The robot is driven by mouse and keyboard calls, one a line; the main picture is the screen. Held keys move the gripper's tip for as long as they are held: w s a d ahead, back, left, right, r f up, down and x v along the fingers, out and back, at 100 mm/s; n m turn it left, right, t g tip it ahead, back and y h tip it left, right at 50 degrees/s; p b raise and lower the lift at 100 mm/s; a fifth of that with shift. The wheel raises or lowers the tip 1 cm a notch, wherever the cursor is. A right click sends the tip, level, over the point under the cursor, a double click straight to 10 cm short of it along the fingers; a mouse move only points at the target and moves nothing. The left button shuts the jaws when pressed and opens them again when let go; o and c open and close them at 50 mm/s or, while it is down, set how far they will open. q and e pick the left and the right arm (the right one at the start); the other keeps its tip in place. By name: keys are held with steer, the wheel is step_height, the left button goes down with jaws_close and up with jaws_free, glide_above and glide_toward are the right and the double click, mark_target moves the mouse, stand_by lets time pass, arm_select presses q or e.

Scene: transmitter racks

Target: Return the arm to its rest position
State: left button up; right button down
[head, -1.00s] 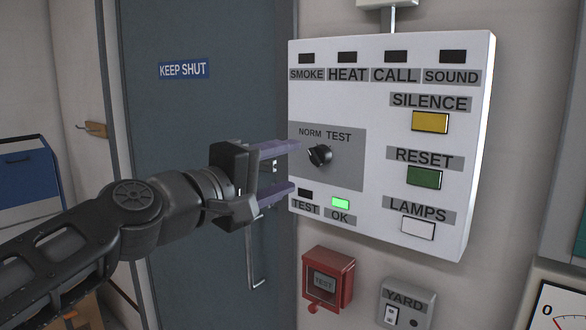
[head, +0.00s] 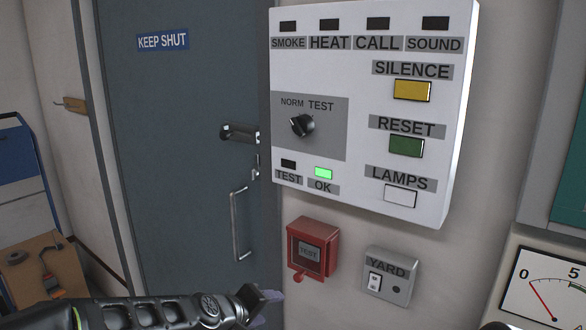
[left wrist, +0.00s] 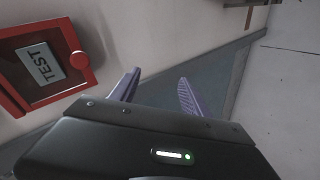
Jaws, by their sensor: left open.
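My left arm lies low along the bottom of the head view. Its left gripper (head: 267,308) is at the bottom edge, below and left of the red TEST box (head: 314,250), clear of the wall panel. In the left wrist view the two purple fingers (left wrist: 160,83) are spread apart with nothing between them. The red TEST box also shows in the left wrist view (left wrist: 45,65), left of the fingers and apart from them. The right gripper does not show.
The white alarm panel (head: 360,185) has a black knob (head: 302,125) and a lit green OK lamp (head: 323,173). A grey YARD switch box (head: 387,275) hangs below. The blue-grey door (head: 180,120) has a long handle (head: 238,225). A gauge (head: 555,285) is at right.

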arm_select(q)
steer(key=s+a+f+m+g, duration=0.1)
steer(key=s+f+g, duration=0.1)
steer(key=s+f, duration=0.5)
steer(key=s+f+m+g+y, duration=0.1)
steer(key=s+f, duration=0.1)
steer(key=f, duration=0.8)
steer(key=s+a+f+m+g, duration=0.1)
steer(key=s+f+g, duration=0.1)
steer(key=s+f, duration=0.5)
steer(key=s+f+m+g, duration=0.2)
steer(key=s+f+g, duration=0.1)
steer(key=s+f, duration=0.9)
steer(key=s+d, duration=0.1)
steer(key=s, duration=0.4)
steer(key=shift+s+f+m+g, duration=0.25)
steer(key=shift+f+m+g, duration=0.05)
steer(key=shift+f+g, duration=0.1)
